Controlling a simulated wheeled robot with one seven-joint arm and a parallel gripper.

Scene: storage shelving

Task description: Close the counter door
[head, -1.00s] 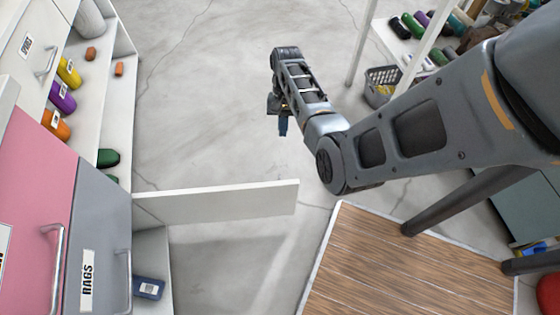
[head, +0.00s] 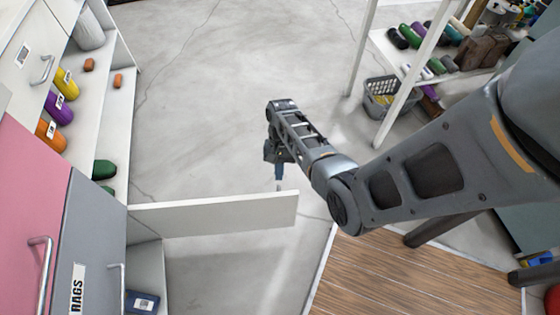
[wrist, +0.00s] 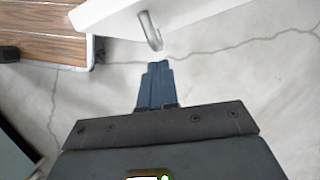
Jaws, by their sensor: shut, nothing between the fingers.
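The counter door (head: 212,215) is a white panel standing wide open, sticking out to the right from the left-hand counter (head: 147,270). It also shows at the top of the wrist view (wrist: 105,12), with its metal handle (wrist: 151,32) on the near face. My gripper (head: 279,178) has its blue fingers closed together, beyond the door and close to its free end. In the wrist view the shut fingertips (wrist: 156,66) are just below the handle, with a small gap. They hold nothing.
A blue box (head: 141,301) lies inside the open compartment. A wood-topped table (head: 400,280) stands to the right of the door. A grey basket (head: 385,97) and shelving are at the upper right. Bare concrete floor lies beyond the door.

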